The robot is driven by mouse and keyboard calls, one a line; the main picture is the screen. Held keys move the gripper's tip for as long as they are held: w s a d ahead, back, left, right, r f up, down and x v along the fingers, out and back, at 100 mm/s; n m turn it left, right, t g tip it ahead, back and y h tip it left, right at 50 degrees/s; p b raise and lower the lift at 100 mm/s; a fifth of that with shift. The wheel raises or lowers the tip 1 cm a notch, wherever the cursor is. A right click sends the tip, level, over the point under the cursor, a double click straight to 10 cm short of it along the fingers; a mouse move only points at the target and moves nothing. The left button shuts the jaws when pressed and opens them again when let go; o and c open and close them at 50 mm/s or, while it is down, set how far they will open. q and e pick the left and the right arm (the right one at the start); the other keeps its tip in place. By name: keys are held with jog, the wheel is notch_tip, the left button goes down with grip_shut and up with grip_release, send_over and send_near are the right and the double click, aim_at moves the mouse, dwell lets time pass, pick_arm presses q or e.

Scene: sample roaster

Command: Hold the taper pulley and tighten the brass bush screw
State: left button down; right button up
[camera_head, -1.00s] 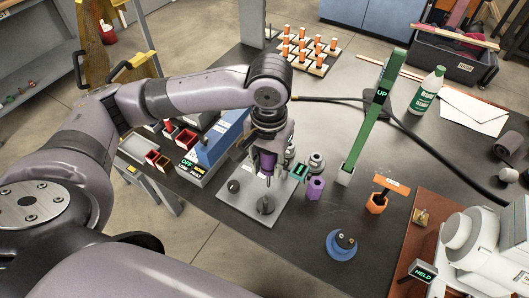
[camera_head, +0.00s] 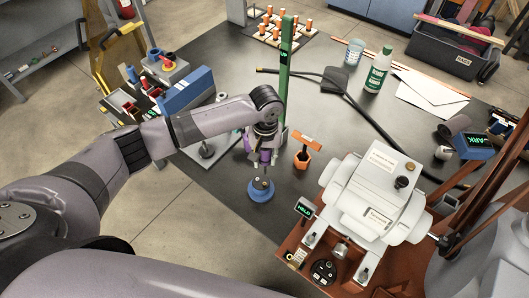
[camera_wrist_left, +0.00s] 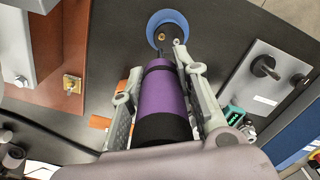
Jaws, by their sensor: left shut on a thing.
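My left gripper (camera_head: 265,157) is shut on a purple-handled driver (camera_wrist_left: 162,95), which points down. Below it on the dark bench is a round blue piece (camera_head: 261,191) with a dark hub and a small brass spot. The blue piece also shows at the top of the left wrist view (camera_wrist_left: 167,22), right by the driver's tip end. I cannot tell whether the tip touches the hub, nor whether this hub is the taper pulley. My right gripper is not in view.
A white machine (camera_head: 375,200) stands on a red-brown base to the right, with a lit sign reading HELD (camera_head: 304,208). An orange T-handled tool in its holder (camera_head: 303,156), a green post (camera_head: 286,70) and a green-labelled bottle (camera_head: 379,70) stand nearby.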

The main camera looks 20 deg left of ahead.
pick_arm(q)
jog(key=shift+w+a+f, duration=0.1)
jog(key=shift+a+f, duration=0.1)
jog(key=shift+a, duration=0.1)
jog(key=shift+d+r+p, duration=0.1)
jog(key=shift+r+p, duration=0.1)
jog(key=shift+p, duration=0.2)
jog(key=shift+f+b, duration=0.45)
jog(key=shift+f, duration=1.15)
jog(key=shift+f+b, duration=0.3)
jog(key=shift+f, duration=0.6)
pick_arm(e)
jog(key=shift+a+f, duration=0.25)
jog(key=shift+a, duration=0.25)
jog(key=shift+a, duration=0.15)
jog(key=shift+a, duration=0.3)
